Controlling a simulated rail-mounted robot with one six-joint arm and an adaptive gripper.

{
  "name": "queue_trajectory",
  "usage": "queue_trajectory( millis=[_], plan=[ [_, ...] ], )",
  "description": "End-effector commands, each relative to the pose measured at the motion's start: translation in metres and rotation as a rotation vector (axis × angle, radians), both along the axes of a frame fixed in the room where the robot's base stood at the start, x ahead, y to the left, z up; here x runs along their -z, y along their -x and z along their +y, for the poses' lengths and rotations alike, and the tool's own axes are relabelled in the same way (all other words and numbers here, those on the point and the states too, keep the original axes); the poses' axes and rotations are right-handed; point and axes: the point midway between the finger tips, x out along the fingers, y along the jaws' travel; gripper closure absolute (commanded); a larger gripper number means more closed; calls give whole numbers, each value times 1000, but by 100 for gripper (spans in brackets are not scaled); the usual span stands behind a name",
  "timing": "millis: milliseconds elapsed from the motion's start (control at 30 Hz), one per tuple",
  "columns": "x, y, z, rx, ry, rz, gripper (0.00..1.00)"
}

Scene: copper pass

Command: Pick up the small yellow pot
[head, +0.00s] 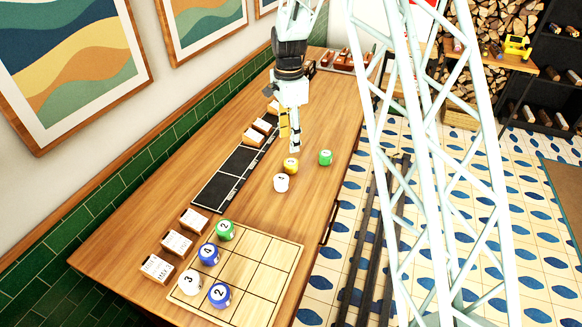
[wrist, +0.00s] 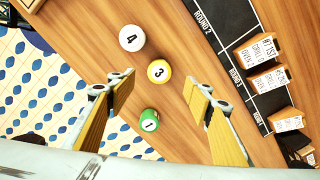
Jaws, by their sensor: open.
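The small yellow pot (head: 291,166), round with a "3" on top, stands on the wooden table between a white pot (head: 281,183) and a green pot (head: 325,158). In the wrist view the yellow pot (wrist: 158,71) lies between the fingertip ends, with the white "4" pot (wrist: 131,38) above it and the green "1" pot (wrist: 149,120) below. My gripper (head: 290,145) is open and empty, pointing down above and just behind the yellow pot. Its yellow-padded fingers (wrist: 160,85) spread wide on either side in the wrist view.
A gridded wooden board (head: 262,268) at the near end holds green, blue and white numbered pots. A black round strip (head: 238,162) and small label cards (head: 193,220) lie along the wall side. Bare table (head: 310,205) lies in front of the three loose pots.

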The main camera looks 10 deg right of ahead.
Motion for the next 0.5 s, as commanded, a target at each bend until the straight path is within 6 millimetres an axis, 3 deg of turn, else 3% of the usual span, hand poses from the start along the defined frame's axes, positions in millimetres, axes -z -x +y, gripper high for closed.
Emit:
queue_trajectory(
  millis=[500],
  plan=[
    [63, 1, 0, 0, 0, 2, 53]
  ],
)
